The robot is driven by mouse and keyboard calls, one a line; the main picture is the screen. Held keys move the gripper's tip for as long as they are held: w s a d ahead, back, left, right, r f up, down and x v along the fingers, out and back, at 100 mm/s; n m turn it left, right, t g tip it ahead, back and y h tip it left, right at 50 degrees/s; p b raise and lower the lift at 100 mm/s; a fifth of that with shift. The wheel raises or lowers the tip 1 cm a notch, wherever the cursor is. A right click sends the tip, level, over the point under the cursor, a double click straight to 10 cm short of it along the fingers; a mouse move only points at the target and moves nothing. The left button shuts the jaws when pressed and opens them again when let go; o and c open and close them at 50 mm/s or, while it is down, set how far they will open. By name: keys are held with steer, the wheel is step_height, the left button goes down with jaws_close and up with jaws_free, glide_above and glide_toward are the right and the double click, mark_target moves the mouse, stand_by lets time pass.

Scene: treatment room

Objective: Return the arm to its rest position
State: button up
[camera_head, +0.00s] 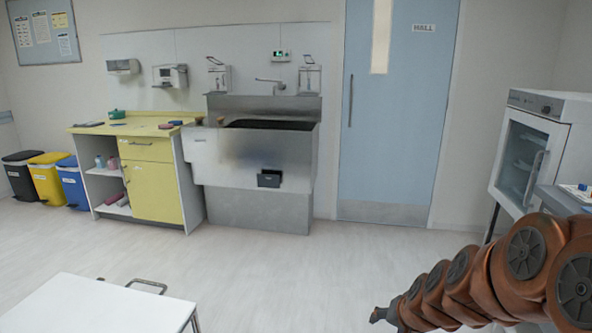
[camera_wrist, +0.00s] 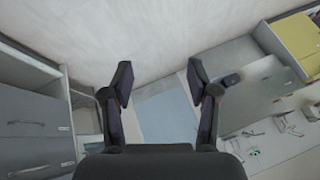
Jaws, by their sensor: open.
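My arm (camera_head: 470,275) reaches in from the lower right of the head view, stretched out low over the open floor. The dark tip of my gripper (camera_head: 383,313) shows at its left end in that view. In the wrist view my gripper (camera_wrist: 158,78) has its two dark fingers spread wide apart. Nothing is between the fingers, and bare floor and the blue door (camera_wrist: 167,117) show beyond them.
A white table (camera_head: 95,305) stands at the lower left. A steel sink (camera_head: 262,160) and yellow cabinet (camera_head: 150,180) line the back wall, with bins (camera_head: 47,178) at left. A white glass-door cabinet (camera_head: 540,150) stands at right. The middle floor (camera_head: 270,265) is clear.

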steer(key=s+a+r+n+g, duration=0.1)
steer(key=s+a+n+g, duration=0.35)
steer(key=s, duration=1.15)
steer(key=s+d+r+g+h, duration=0.1)
steer(key=s+r+g, duration=0.15)
steer(key=s, duration=0.65)
steer(key=s+r+g+h, duration=0.1)
steer(key=s+g, duration=0.2)
steer(key=s, duration=0.6)
step_height(320, 180, up, 16)
steer(key=w+t+p, duration=0.1)
steer(key=w+p, duration=0.1)
steer(key=p, duration=1.3)
steer(key=shift+t+y, duration=0.3)
steer(key=shift+t, duration=0.1)
steer(key=shift+n, duration=0.25)
steer(key=shift+c, duration=0.4)
